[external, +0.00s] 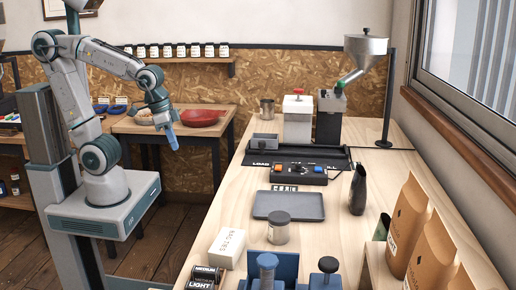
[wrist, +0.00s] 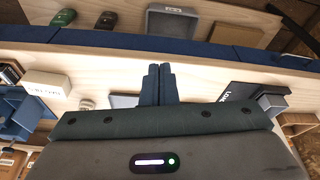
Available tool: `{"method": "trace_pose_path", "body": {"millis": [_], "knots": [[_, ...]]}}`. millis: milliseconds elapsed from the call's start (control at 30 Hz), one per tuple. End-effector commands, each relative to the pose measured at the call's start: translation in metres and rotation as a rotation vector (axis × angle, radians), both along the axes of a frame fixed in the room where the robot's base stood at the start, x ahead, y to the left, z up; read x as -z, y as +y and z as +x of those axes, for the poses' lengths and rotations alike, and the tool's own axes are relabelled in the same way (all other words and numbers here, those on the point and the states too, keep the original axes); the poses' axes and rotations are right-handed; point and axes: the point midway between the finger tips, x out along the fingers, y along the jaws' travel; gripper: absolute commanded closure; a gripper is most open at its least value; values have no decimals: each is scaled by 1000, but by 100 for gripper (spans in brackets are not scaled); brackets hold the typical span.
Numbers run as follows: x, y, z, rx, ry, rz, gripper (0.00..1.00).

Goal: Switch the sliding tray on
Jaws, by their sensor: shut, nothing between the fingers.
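The sliding tray is a small grey open tray (external: 262,142) at the LOAD end of a black track (external: 322,155) on the long bench. A black control box (external: 318,177) with an orange switch, a blue switch and a central knob sits just in front of the track. The switch positions are too small to tell. My gripper (external: 173,143) hangs left of the bench, well apart from the box and tray, fingers pointing down. In the wrist view its fingers (wrist: 161,72) are shut and empty. The black LOAD piece (wrist: 232,93) shows at right there.
On the bench are a flat dark tray (external: 288,205), a grey canister (external: 279,230), a black pitcher (external: 358,190) and a white box (external: 228,247). A funnel on a stand (external: 366,45) rises at the back.

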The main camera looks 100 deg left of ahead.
Motion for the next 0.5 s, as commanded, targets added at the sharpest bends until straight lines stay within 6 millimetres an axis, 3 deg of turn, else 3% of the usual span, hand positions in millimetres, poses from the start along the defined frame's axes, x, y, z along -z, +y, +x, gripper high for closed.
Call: {"method": "trace_pose_path", "body": {"millis": [500], "knots": [[8,80,75,-764,-113,-18,100]]}}
